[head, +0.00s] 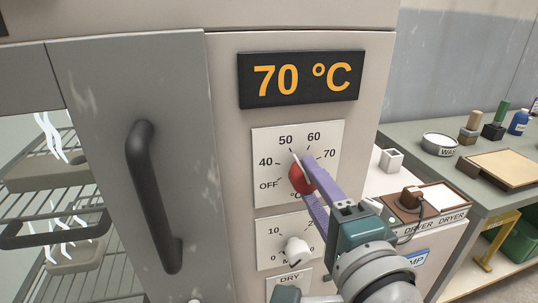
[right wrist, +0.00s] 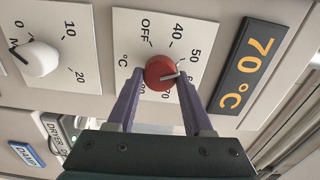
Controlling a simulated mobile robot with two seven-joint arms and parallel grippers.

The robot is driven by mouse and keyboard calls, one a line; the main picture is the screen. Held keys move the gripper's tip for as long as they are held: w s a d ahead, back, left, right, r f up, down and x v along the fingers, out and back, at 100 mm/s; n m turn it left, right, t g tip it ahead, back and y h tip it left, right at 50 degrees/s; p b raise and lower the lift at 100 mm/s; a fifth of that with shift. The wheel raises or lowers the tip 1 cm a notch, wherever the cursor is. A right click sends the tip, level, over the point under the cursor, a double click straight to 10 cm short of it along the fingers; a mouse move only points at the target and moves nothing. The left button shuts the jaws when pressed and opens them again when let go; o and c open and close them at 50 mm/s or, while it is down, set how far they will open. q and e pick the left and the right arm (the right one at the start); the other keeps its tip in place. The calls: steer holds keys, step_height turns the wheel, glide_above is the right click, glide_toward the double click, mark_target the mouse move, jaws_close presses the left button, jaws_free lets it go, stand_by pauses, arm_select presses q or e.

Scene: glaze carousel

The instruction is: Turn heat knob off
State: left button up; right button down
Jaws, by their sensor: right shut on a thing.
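The red heat knob (head: 301,178) sits on a white dial plate (head: 325,140) on the front of the dryer cabinet. The plate is marked OFF, 40, 50, 60 and 70. My right gripper (head: 311,187) is shut on the knob, with one purple finger on each side. The right wrist view shows the same grip on the red knob (right wrist: 160,73). The display (head: 301,79) above reads 70 °C. My left gripper is not in view.
A white timer knob (head: 297,252) is just below. The door handle (head: 155,195) stands out to the left, near racks with steaming trays. At right, a workbench (head: 425,132) holds a bowl (head: 439,144), a board (head: 503,166) and a blue bottle (head: 519,122).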

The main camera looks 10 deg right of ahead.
steer(key=n+p, duration=0.1)
steer(key=n, duration=0.3)
steer(key=shift+r+n, duration=0.15)
steer(key=shift+n, duration=0.25)
steer(key=n+p, duration=0.1)
steer(key=n, duration=0.4)
steer(key=n+p, duration=0.1)
steer(key=n, duration=0.4)
steer(key=shift+n, duration=0.4)
steer(key=n, duration=0.2)
steer(key=shift+a+n, duration=0.1)
steer(key=shift+n, duration=0.9)
steer(key=shift+p, duration=0.3)
steer(key=shift+c, duration=1.5)
jaws_free()
